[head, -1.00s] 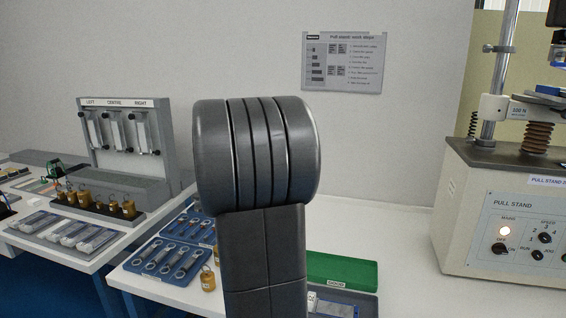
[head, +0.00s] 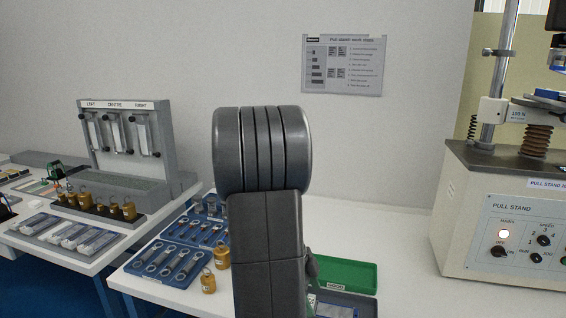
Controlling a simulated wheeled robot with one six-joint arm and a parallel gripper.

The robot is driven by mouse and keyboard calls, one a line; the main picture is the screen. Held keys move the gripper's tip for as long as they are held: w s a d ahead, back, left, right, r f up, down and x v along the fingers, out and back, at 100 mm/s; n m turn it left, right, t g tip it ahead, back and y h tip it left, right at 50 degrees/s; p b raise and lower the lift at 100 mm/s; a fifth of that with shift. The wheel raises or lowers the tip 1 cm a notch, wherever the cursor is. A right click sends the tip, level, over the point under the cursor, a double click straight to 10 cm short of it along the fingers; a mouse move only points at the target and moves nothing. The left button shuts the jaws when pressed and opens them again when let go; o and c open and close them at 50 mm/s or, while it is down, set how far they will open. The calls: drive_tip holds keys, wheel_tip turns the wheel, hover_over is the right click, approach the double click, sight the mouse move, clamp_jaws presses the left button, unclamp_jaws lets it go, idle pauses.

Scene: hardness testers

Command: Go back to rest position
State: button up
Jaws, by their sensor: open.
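My own arm (head: 262,200) stands in the middle of the head view, a dark grey link with a ribbed round joint on top. My gripper is not in view. The arm hides part of the table behind it, including part of the blue trays and the green box.
The pull stand (head: 510,225) is at the right, its mains lamp lit. A green tray (head: 345,272), blue trays (head: 168,262) of ring-ended parts and brass weights (head: 208,282) lie around my arm. A rack (head: 125,140) with three holders stands left. White table is clear before the stand.

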wheel_tip(320, 180, up, 3)
drive_tip(key=shift+r+p, duration=0.2)
drive_tip(key=shift+p, duration=0.6)
drive_tip(key=shift+w+a+r+n+p, duration=0.2)
drive_tip(key=shift+n+p, duration=0.2)
drive_tip(key=shift+n, duration=0.1)
drive_tip(key=n, duration=0.1)
drive_tip(key=w+a+n+t+p, duration=0.1)
drive_tip(key=shift+w+r+n+p, duration=0.2)
drive_tip(key=shift+n+p, duration=0.1)
drive_tip(key=w+a+r+n+t+y+p, duration=0.2)
drive_tip(key=w+n+p, duration=0.4)
drive_tip(key=n, duration=0.6)
drive_tip(key=shift+w+a+r+t+p, duration=0.15)
drive_tip(key=shift+a+r+t+p, duration=0.55)
drive_tip(key=shift+a+t, duration=0.4)
drive_tip(key=shift+d, duration=0.2)
